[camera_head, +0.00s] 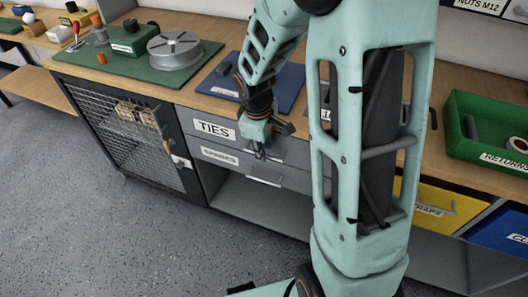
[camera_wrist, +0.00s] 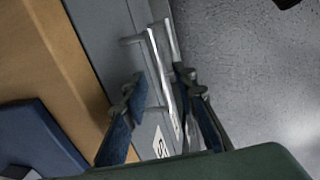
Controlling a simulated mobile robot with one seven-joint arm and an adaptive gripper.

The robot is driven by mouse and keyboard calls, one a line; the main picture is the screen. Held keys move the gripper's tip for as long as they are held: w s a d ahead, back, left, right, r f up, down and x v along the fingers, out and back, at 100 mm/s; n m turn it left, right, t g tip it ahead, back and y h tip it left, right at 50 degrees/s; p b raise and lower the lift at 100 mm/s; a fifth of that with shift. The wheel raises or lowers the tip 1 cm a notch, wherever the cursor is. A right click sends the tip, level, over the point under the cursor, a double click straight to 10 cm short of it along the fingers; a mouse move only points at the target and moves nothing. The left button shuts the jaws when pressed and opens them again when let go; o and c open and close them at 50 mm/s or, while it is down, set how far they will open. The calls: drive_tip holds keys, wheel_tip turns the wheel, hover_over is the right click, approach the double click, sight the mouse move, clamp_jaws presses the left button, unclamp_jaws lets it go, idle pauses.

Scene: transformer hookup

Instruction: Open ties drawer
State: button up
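The TIES drawer (camera_head: 233,137) is a grey front below the bench top, with a white TIES label at its left. It looks shut. My gripper (camera_head: 262,148) is in front of it, right of the label, and hides its handle in the head view. In the wrist view the drawer's bar handle (camera_wrist: 155,66) runs between the two spread fingers of my gripper (camera_wrist: 160,90). The fingers look open and apart from the bar; I cannot tell the exact gap.
A second labelled drawer (camera_head: 241,164) sits directly below; its handle (camera_wrist: 174,52) shows close beside the first. A mesh-door cabinet (camera_head: 130,135) is at left. A blue mat (camera_head: 283,92) lies on the bench top (camera_head: 190,98). The floor (camera_head: 90,220) in front is clear.

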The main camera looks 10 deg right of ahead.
drive_tip(key=shift+w+d+f, duration=0.1)
drive_tip(key=shift+f, duration=0.6)
clamp_jaws()
